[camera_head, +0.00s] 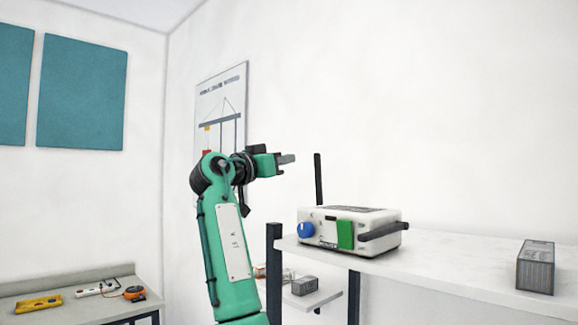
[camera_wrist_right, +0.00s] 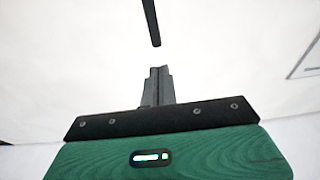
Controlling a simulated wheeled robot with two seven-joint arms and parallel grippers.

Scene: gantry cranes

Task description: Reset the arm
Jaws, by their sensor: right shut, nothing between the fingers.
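My right arm, green with black joints, rises from the bottom centre in the head view. Its gripper (camera_head: 287,159) points right, raised in front of the white wall and left of the upright black antenna on the white device. The grey fingers are together with nothing between them. The closed fingers (camera_wrist_right: 160,85) also show in the right wrist view, above the green gripper body. My left gripper is not in view.
A white device (camera_head: 365,216) with a blue knob and green button stands on a white shelf (camera_head: 450,272). A grey box (camera_head: 536,267) stands at the right. A table (camera_head: 75,282) at lower left holds small tools. A crane poster (camera_head: 222,110) hangs behind my arm.

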